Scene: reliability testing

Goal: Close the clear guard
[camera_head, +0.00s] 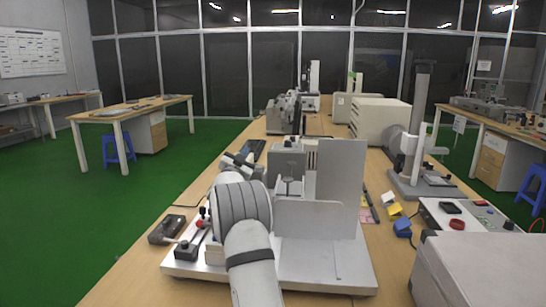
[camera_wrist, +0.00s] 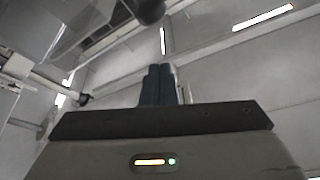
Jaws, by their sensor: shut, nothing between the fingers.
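A test machine with a pale grey base plate (camera_head: 318,262) stands on the bench in front of me. A tall flat upright panel (camera_head: 341,185) and a lower panel (camera_head: 308,219) with rounded corners stand on it, apparently the guard parts; neither looks plainly clear. My arm covers the left part of the machine in the head view, and my fingertips cannot be made out there. In the wrist view my gripper (camera_wrist: 159,85) has its dark fingers together, with nothing between them. A see-through panel edge (camera_wrist: 92,22) shows at upper left, apart from the fingers.
Yellow and blue blocks (camera_head: 402,227) lie at right, near a control panel (camera_head: 462,216). A large grey box (camera_head: 475,270) fills the front right. Green floor is free at left.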

